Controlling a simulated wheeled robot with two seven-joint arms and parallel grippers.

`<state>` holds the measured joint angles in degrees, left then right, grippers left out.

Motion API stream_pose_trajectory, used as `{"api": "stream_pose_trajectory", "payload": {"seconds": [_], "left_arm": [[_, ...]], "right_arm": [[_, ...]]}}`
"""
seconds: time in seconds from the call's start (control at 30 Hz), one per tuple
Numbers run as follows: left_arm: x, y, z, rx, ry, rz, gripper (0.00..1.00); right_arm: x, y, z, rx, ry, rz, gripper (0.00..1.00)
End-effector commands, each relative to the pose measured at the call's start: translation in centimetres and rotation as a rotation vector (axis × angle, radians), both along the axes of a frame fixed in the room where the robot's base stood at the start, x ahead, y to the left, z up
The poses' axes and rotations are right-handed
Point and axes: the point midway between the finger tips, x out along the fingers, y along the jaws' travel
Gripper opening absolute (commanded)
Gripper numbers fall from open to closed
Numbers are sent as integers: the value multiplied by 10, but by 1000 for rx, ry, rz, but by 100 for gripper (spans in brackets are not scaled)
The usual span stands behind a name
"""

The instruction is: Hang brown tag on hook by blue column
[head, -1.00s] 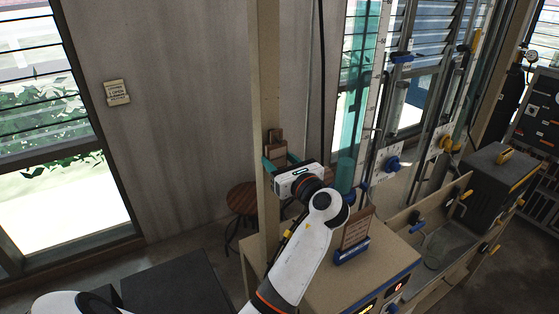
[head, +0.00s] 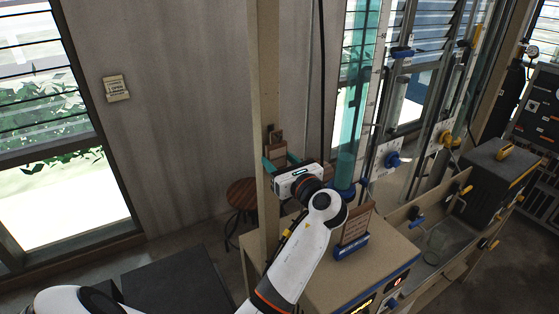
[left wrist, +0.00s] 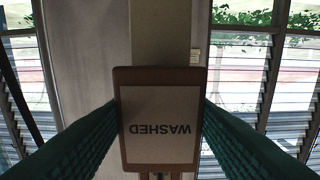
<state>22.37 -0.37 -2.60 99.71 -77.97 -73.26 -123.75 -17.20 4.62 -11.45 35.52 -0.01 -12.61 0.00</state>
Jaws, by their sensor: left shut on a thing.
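The brown tag (left wrist: 160,120) fills the middle of the left wrist view, with a pale face reading WASHED, upside down there. It also shows in the head view (head: 275,153), upright against the beige post. My left gripper (head: 279,162) is shut on the tag, with a green finger along each side of it. The blue column (head: 353,110) is the tall teal tube to the right of the post. I cannot make out the hook; a small brown piece shows just above the tag. My right gripper is not in view.
The beige post (head: 265,80) stands directly behind the tag. A brown sign in a blue holder (head: 352,240) stands on the bench top below. A round stool (head: 243,194) is left of the post. Valves and a grey box (head: 490,170) are at the right.

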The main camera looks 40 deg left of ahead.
Motion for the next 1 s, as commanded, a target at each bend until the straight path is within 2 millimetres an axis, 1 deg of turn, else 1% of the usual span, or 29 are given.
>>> {"api": "stream_pose_trajectory", "payload": {"seconds": [0.2,0.23,0.37,0.67,0.77,1.0], "left_arm": [[0,0,0,0,0,0,0],[0,0,0,0,0,0,53],[0,0,0,0,0,0,74],[-1,-1,0,-1,0,0,75],[-4,-9,0,-1,0,0,75],[-15,-36,0,-2,1,-1,75]], "right_arm": [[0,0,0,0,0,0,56],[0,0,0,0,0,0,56],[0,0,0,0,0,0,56],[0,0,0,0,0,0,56],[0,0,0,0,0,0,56],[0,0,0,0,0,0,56]]}}
